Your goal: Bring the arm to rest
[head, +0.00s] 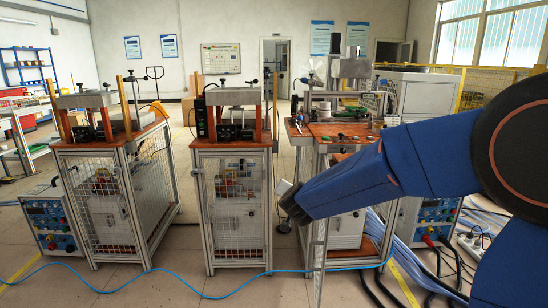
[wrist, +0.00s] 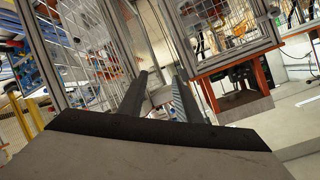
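My blue arm (head: 350,185) reaches in from the right side of the head view, pointing left and slightly down. Its dark end lies in front of the right workbench frame. My gripper (wrist: 162,82) shows in the wrist view with its two dark fingers apart. I see nothing held between them. In the head view the fingers are mostly hidden behind the arm's end.
A caged machine cart (head: 230,185) stands in the middle and another (head: 112,190) to its left. The workbench (head: 330,130) with tools is behind my arm. Control boxes (head: 48,222) stand on the floor. A blue hose (head: 205,295) crosses the foreground floor.

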